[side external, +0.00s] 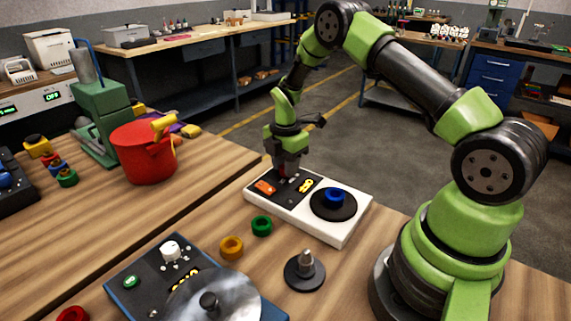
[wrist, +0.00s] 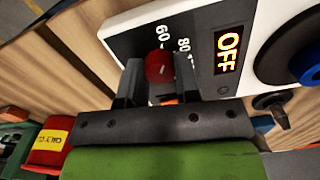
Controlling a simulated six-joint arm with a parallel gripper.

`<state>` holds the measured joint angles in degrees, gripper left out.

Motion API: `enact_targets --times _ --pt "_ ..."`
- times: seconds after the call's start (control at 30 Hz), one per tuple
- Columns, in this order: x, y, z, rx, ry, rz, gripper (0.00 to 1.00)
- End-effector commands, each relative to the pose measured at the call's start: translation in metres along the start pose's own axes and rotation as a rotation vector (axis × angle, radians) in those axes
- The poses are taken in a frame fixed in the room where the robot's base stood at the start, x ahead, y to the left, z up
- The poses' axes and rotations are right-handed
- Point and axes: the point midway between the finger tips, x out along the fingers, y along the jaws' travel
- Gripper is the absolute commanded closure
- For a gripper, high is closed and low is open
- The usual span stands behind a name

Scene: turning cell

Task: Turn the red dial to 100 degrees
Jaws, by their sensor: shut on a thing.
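The red dial (wrist: 159,66) is a small round knob on the dark panel of a white box (side external: 319,229). In the wrist view it sits between my two fingertips, and the numbers 60 and 80 show beside it. My gripper (side external: 284,168) points down over the far end of the box and is shut on the dial. In the side view the fingers mostly hide the dial. I cannot tell the dial's exact angle. A lit display (wrist: 228,53) on the panel reads OFF in the wrist view.
A red pot (side external: 143,155) stands left.

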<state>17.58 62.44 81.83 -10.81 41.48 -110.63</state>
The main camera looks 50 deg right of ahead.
Motion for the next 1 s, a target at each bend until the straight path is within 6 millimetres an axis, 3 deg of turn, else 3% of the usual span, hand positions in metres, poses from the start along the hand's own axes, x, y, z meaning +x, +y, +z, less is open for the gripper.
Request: enact_targets --times 1.0 --pt "-0.0005 0.0003 -0.0010 0.944 0.002 0.000 0.94"
